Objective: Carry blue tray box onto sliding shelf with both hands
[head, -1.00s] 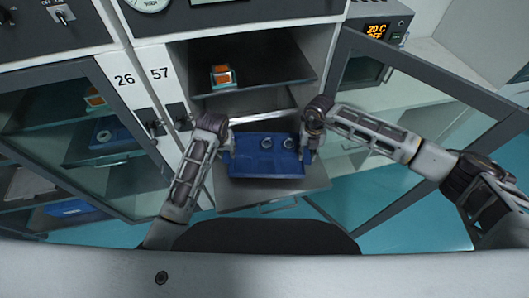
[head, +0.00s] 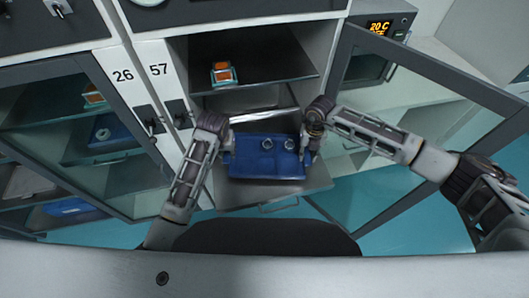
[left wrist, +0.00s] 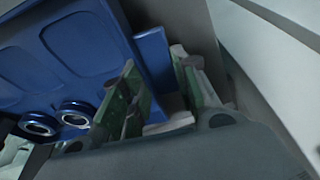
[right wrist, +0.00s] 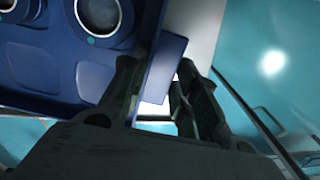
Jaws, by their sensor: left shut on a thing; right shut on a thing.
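The blue tray box (head: 266,160) is between my two grippers, over the pulled-out sliding shelf (head: 240,197) of the open cabinet. Two metal rings sit in it near its far edge. My left gripper (head: 228,158) is shut on its left end; in the left wrist view the fingers (left wrist: 160,95) stand either side of the blue rim. My right gripper (head: 305,155) is shut on its right end; in the right wrist view the fingers (right wrist: 155,95) are at the blue end tab (right wrist: 167,60). I cannot tell whether the tray's underside touches the shelf.
An orange and white box (head: 222,73) stands on the upper shelf (head: 270,70). An open glass door (head: 425,110) flanks the cabinet on the right. Another glass door (head: 80,140) at left fronts shelves with blue trays.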

